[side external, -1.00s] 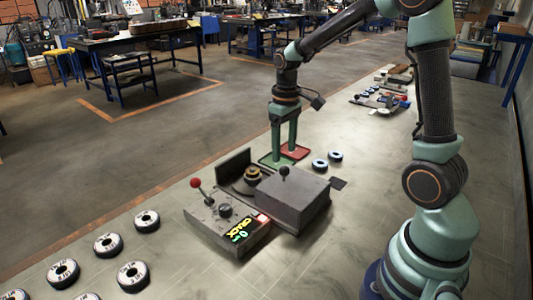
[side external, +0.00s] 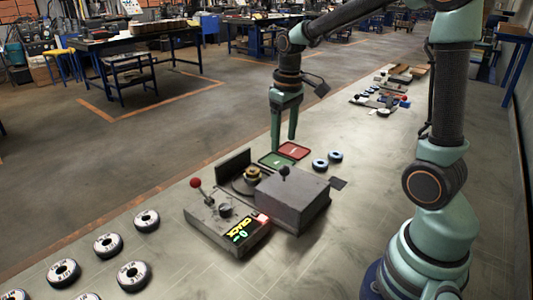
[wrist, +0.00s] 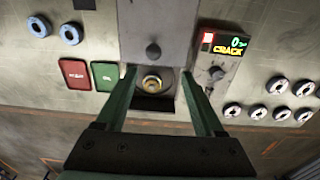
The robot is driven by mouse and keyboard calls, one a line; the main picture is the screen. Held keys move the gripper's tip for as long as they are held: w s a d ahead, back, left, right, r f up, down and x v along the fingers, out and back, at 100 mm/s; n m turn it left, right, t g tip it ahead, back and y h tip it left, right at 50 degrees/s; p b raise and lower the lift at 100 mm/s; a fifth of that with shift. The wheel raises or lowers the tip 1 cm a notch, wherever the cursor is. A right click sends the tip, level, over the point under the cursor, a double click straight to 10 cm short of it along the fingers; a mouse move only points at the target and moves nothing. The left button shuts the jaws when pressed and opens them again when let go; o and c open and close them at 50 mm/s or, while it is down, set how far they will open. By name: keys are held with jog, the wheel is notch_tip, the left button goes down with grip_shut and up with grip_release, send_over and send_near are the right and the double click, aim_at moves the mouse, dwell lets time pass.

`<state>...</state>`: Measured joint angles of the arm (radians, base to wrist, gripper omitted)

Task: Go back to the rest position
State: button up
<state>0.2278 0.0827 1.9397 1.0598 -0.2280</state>
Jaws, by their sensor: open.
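My gripper (side external: 284,146) is open and empty, its two green fingers pointing down above the back of the bench. In the side view it hangs over the green tray (side external: 277,159) and the red tray (side external: 294,150), clear of both. The machine also shows in the side view (side external: 292,200), with a display (side external: 239,230) reading CRACK.
Two blue-rimmed discs (side external: 320,165) lie right of the trays. A red-knobbed lever (side external: 196,184) stands up from the machine. More parts (side external: 381,103) lie farther along the bench. Both trays look empty.

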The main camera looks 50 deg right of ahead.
jog(key=s+a+r+t, duration=0.5)
jog(key=s+a, duration=0.3)
jog(key=shift+s+a+r, duration=0.2)
jog(key=shift+s+a, duration=0.05)
jog(key=shift+a, duration=0.05)
dwell(1.2)
